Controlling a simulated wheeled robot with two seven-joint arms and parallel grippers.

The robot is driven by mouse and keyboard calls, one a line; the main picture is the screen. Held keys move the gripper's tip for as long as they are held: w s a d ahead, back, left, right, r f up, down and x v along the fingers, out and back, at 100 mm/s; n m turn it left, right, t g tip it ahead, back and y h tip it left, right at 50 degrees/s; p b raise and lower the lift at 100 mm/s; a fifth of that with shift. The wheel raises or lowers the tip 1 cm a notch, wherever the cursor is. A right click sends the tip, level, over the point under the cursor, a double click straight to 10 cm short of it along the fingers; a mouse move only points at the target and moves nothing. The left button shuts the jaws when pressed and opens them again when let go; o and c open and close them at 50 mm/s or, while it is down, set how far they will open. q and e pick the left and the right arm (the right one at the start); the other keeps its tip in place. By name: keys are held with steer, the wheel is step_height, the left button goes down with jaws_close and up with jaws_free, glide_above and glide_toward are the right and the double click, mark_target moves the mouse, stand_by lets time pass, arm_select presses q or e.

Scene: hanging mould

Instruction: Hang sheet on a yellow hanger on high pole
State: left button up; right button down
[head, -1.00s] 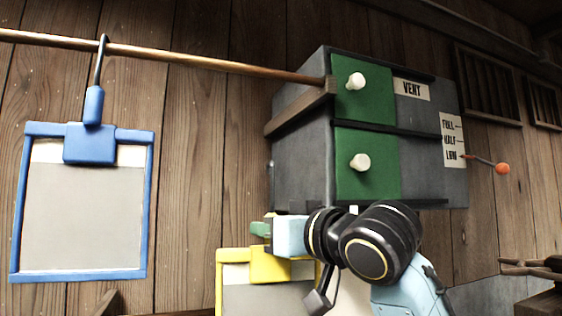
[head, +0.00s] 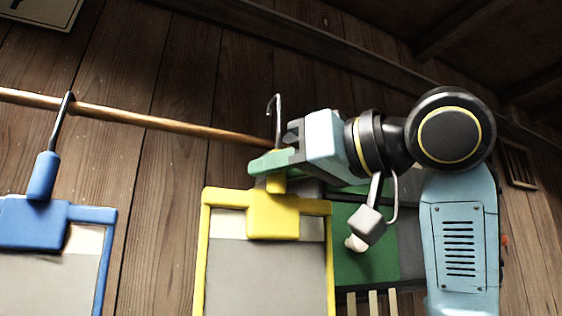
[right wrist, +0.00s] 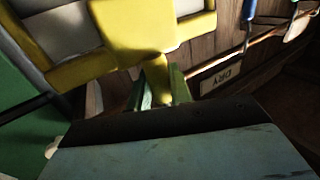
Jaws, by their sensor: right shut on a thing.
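The yellow hanger (head: 272,215) holds a grey sheet (head: 265,277) with a pale top strip in a yellow frame. My right gripper (head: 275,165) is shut on the hanger's yellow neck, just above the clamp block. In the right wrist view the green fingers (right wrist: 162,90) sit either side of that neck, below the yellow block (right wrist: 130,30). The hanger's metal hook (head: 277,108) points up, its bend higher than the copper pole (head: 170,125), near the pole's right end. I cannot tell whether the hook's shaft touches the pole. My left gripper is out of view.
A blue hanger (head: 42,178) with its own sheet hangs on the pole at the left. The grey and green vent box (head: 365,258) stands behind my right arm, partly hidden. A DRY sign (right wrist: 222,77) is on the plank wall. The pole between the hooks is clear.

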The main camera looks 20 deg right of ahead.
steer(key=shift+w+a+f, duration=0.1)
steer(key=shift+w+f, duration=0.15)
steer(key=shift+w, duration=1)
steer(key=shift+w+d+f, duration=0.1)
steer(key=shift+w+f, duration=0.2)
steer(key=shift+w, duration=0.9)
steer(key=shift+w+a+f, duration=0.1)
steer(key=shift+w+f, duration=0.15)
steer(key=shift+w, duration=1)
steer(key=shift+p, duration=0.3)
steer(key=c, duration=1.2)
jaws_free()
steer(key=b+v, duration=0.3)
steer(key=v, duration=1)
steer(key=shift+s, duration=0.2)
